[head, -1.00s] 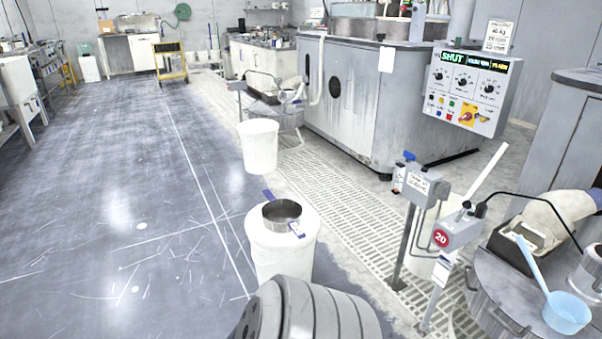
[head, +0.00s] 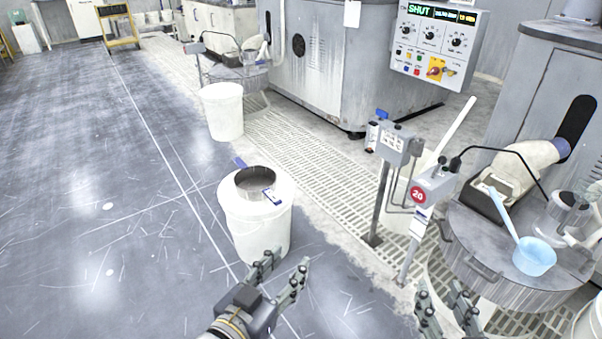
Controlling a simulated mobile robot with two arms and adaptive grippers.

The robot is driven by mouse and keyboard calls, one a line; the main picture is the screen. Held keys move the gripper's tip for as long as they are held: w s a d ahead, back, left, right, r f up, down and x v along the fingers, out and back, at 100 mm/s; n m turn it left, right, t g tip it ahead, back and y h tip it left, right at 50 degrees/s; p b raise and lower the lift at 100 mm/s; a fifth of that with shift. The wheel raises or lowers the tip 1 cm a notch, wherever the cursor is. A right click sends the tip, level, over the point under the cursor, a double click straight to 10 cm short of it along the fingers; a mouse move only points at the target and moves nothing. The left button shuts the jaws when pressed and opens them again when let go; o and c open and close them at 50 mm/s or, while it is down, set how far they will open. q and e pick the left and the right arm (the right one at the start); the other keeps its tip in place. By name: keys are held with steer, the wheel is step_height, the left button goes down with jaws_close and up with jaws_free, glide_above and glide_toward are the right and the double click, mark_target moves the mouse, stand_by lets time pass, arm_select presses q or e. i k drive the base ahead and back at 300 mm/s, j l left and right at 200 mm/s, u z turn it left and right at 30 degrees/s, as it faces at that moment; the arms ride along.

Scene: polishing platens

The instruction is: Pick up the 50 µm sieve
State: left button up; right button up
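A round metal sieve (head: 252,185) sits on top of a white bucket (head: 256,228) on the floor, near the middle of the head view. A white and blue tag (head: 271,195) is at its front right and a blue tab (head: 239,162) at its back left. I cannot read a mesh size. My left gripper (head: 286,262) is in front of the bucket, lower in the picture, fingers apart and empty, not on the sieve. My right gripper (head: 441,286) is at the bottom edge, right of the left one, fingers apart and empty.
Grey posts with boxes, one marked 20 (head: 418,195), stand right of the bucket. A round grey platform (head: 470,262) with a blue scoop (head: 534,257) is at the right. Another white bucket (head: 222,112) stands further back. The floor at the left is clear.

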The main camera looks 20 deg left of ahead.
mark_target(255, 182)
steer(key=u, duration=0.8)
steer(key=i+u, duration=0.25)
steer(key=i, duration=1.35)
